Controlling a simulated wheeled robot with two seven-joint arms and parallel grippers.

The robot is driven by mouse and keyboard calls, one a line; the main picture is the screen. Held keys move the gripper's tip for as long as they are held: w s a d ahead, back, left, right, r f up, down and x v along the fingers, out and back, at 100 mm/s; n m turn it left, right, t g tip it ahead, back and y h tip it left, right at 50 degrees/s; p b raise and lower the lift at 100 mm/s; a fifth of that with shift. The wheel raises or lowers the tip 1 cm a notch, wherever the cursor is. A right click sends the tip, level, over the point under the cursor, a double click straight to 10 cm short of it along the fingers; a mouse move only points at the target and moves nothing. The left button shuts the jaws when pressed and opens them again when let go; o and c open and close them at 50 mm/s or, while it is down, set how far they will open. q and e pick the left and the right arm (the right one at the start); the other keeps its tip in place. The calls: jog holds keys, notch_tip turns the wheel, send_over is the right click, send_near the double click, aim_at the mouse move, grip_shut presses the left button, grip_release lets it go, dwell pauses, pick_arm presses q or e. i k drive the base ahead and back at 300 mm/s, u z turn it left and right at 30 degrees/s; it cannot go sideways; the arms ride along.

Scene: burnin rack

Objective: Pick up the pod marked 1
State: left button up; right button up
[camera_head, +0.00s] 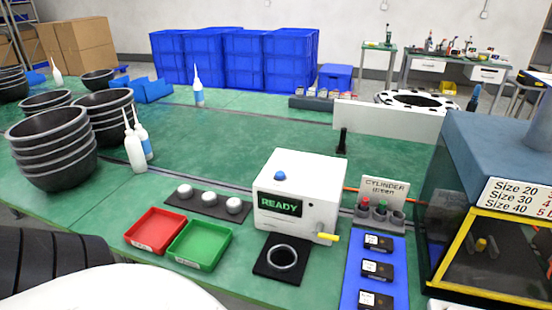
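Several small black boxes with pale labels lie in a column on a blue mat (394,284) at the right front of the table. The far box (378,243), the middle box (376,270) and the near box (375,300) look like the pods. Their markings are too small to read, so I cannot tell which is marked 1. The near box is partly cut by the bottom edge. Neither gripper is in view.
A white box with a READY screen (279,206) stands left of the mat, a black plate with a ring (283,258) before it. Red (155,231) and green (200,245) trays sit further left. A yellow-framed machine (470,160) stands close on the right.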

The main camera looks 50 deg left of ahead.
aim_at(185, 191)
jog(key=z, duration=0.5)
jog(key=k, duration=1.65)
jog(key=u, duration=2.2)
jog(key=i, duration=0.35)
jog(key=z, duration=0.05)
